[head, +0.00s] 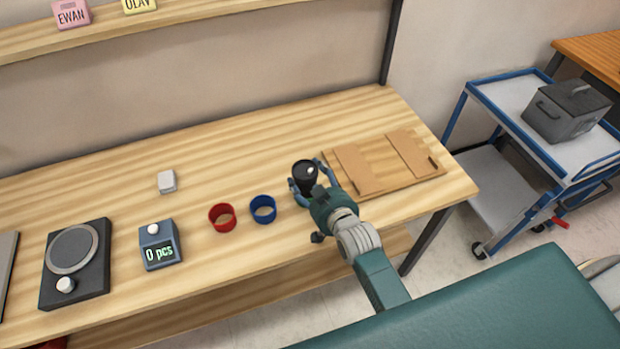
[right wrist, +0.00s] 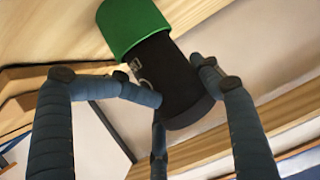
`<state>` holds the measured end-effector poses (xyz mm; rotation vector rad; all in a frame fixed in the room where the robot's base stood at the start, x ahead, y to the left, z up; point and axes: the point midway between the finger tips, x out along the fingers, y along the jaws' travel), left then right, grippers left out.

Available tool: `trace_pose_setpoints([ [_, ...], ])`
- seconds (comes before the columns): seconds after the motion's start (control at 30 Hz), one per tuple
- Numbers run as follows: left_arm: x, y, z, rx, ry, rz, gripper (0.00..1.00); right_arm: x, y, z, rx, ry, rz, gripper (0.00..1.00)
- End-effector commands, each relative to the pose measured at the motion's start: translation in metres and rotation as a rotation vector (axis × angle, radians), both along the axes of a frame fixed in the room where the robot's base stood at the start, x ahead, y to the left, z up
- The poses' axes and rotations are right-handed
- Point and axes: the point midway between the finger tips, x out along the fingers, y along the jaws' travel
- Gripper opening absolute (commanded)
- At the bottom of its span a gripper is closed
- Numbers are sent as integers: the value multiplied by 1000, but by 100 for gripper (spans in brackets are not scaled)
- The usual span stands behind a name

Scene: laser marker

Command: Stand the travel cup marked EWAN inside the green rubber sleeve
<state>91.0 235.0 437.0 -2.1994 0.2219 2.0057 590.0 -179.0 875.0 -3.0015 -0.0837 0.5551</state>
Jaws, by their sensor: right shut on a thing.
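The black travel cup (head: 304,173) stands near the middle of the bench, its dark lid up. In the right wrist view the cup (right wrist: 170,85) shows a small pale mark, partly hidden and not readable as a name. The green rubber sleeve (right wrist: 135,25) is at the cup's lower end, and the cup appears to enter its rim; I cannot tell how deep. The sleeve is hidden in the head view. My right gripper (head: 307,183) is shut on the cup, with fingers around it. My left gripper is not in view.
Red (head: 222,217) and blue (head: 263,209) rings stand just left of the cup. A counter reading 0 pcs (head: 160,246) and a round-plated device (head: 74,262) are farther left. A cardboard piece (head: 385,162) lies right. Pink EWAN (head: 71,13) and yellow OLAV (head: 138,5) blocks sit on the shelf.

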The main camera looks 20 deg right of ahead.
Motion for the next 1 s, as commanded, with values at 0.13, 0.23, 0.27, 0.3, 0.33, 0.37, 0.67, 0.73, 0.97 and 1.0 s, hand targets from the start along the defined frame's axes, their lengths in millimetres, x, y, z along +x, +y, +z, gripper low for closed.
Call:
trace_pose_setpoints([
  [0.13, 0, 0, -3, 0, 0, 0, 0, 1, 0, -4, 0, -3, 0, 54],
  [0.23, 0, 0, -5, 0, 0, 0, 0, 1, 0, -6, 0, -3, 0, 54],
  [0.27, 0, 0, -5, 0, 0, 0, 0, 1, 0, -7, 0, -3, 0, 54],
  [0.3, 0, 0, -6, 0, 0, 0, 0, 1, 0, -8, 0, -3, 0, 54],
  [0.33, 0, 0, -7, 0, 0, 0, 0, 1, 0, -8, 0, -3, 0, 54],
  [0.37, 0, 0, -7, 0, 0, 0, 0, 1, 0, -9, 0, -3, 0, 54],
  [0.67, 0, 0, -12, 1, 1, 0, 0, 0, 0, -17, 0, -2, 0, 54],
  [0.73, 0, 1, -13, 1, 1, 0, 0, 0, 0, -19, 0, -2, 0, 54],
  [0.97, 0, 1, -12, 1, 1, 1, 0, 0, 0, -18, 0, -1, 0, 98],
  [1.0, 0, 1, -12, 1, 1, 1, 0, 0, 0, -18, 0, -1, 0, 98],
])
